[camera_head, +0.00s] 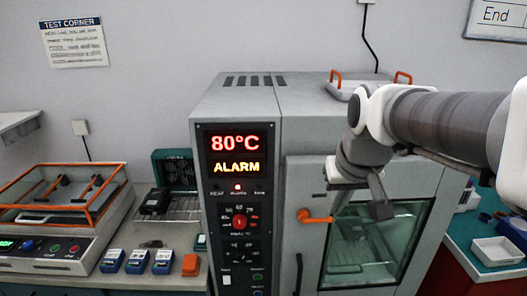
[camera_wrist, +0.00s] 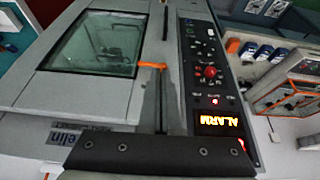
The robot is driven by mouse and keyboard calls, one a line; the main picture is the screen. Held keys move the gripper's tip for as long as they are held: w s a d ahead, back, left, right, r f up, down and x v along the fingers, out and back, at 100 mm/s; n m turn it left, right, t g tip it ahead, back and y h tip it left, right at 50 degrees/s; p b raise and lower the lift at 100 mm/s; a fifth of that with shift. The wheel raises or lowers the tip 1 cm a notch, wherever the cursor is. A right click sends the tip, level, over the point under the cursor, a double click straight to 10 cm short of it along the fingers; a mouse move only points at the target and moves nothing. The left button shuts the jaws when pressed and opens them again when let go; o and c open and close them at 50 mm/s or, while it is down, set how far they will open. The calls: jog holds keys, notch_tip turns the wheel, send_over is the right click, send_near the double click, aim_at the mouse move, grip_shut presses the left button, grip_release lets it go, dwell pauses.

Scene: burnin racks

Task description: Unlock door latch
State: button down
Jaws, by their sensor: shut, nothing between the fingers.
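The door latch is an orange lever (camera_head: 315,217) on the oven door (camera_head: 360,250). It lies about horizontal, its rounded end at the left by the control panel and its arm pointing right over the door. The door looks closed. My gripper (camera_head: 381,208) is shut and empty in front of the door window, to the right of the latch in the head view. In the wrist view the picture is turned roughly upside down; the latch (camera_wrist: 151,65) shows just beyond the tips of my gripper (camera_wrist: 159,78). I cannot tell that they touch.
The control panel (camera_head: 238,220) shows 80°C and ALARM. A dark vertical bar handle (camera_head: 299,272) stands below the latch. A tray with orange handles (camera_head: 358,82) sits on the oven. A bench with blue devices (camera_head: 137,261) is left; a white bin (camera_head: 497,251) is right.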

jog(key=w+d+f, duration=0.1)
jog(key=w+d, duration=0.2)
jog(key=w, duration=0.7)
jog(key=shift+d+f+g+p, duration=0.15)
jog(key=shift+f+g+p, duration=0.05)
jog(key=shift+g+p, duration=0.15)
jog(key=shift+f, duration=0.1)
jog(key=p+x, duration=0.1)
jog(key=x, duration=1.2)
jog(key=shift+f+p, duration=0.35)
jog(key=shift+f, duration=0.05)
